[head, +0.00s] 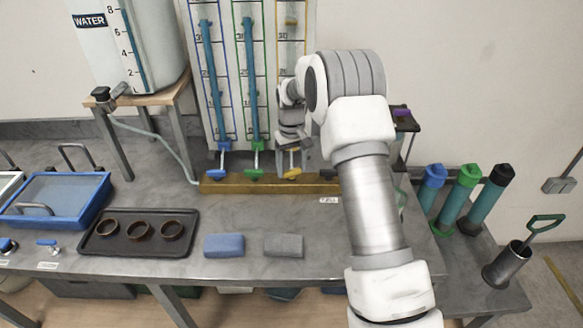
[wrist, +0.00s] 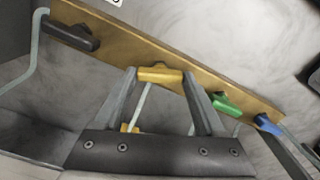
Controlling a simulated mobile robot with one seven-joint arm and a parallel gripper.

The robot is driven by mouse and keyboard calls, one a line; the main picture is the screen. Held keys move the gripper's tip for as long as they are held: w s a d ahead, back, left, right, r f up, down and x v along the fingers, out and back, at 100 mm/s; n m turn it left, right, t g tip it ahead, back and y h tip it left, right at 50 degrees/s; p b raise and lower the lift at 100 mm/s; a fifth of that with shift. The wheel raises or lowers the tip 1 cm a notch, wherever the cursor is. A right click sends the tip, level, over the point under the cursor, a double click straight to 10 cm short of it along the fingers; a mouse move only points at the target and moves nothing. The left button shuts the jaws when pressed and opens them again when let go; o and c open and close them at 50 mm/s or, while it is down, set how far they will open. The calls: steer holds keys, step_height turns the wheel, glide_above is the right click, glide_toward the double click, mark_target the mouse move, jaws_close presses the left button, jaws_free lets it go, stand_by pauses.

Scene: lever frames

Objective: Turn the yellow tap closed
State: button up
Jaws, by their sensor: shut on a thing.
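The yellow tap (head: 292,174) sits on a brass manifold bar (head: 225,187) at the foot of the gauge board. My gripper (head: 290,155) reaches down to it from behind in the head view. In the wrist view, the yellow tap's handle (wrist: 160,74) lies between the two fingertips (wrist: 159,71), roughly along the bar, and my gripper is shut on it. A thin pale tube runs from behind the handle between the fingers. In the head view my arm hides part of the yellow tube and board.
Green (head: 254,174) and blue (head: 218,174) taps stand left of the yellow one; a dark tap (wrist: 72,36) is on its other side. A tray of rings (head: 100,246), blue sponge (head: 224,245) and grey block (head: 284,245) lie in front. Bench between is clear.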

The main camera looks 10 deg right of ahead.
mark_target(291, 170)
steer(key=shift+m, duration=2.1)
steer(key=o, duration=1.3)
step_height(291, 170, up, 18)
steer(key=shift+f+p, duration=0.2)
steer(key=shift+p, duration=0.15)
